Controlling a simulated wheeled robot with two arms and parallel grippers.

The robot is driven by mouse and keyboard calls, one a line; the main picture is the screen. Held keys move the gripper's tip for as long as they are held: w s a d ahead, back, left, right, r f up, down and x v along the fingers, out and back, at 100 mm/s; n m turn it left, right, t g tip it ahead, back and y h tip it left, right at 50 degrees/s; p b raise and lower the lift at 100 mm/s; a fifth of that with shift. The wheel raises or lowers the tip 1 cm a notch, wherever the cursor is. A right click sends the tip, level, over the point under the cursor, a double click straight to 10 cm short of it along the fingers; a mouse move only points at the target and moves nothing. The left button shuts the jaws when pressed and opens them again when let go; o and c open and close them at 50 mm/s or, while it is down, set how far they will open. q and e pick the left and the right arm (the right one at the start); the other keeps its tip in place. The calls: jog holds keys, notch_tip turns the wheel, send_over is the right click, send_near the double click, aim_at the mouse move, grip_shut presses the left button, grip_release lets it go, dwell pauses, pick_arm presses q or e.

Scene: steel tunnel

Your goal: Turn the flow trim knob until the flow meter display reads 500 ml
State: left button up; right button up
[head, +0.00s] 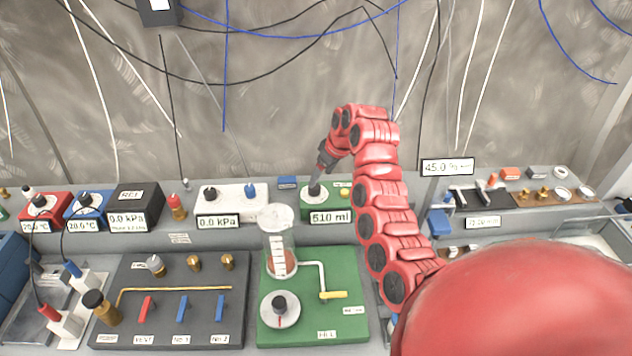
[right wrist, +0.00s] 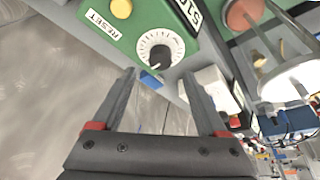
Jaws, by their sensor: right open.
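The flow meter is a small green box (head: 309,208) on the back shelf, and its display (head: 330,217) reads 510 ml. In the right wrist view, the flow trim knob (right wrist: 160,57) is dark and sits at the centre of a round white dial with tick marks. My right gripper (head: 317,182) reaches down over the box from behind; in the head view it largely hides the knob. In the wrist view its open fingers (right wrist: 160,76) point at the knob, one to each side, with no clear contact. My left gripper is not in view.
A yellow RESET button (right wrist: 121,8) sits beside the dial. A glass cylinder (head: 278,243) stands on the green panel (head: 345,270) in front of the meter. A white 0.0 kPa box (head: 232,197) is to the left. Cables hang along the back wall.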

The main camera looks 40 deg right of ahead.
aim_at(316, 187)
jog(key=p+x, duration=0.1)
jog(key=x, duration=0.3)
jog(key=shift+w+a+f+p, duration=0.1)
jog(key=shift+w+f+p, duration=0.15)
jog(key=shift+p, duration=0.05)
jog(key=shift+w+f, duration=0.2)
jog(key=shift+f, duration=0.4)
grip_shut()
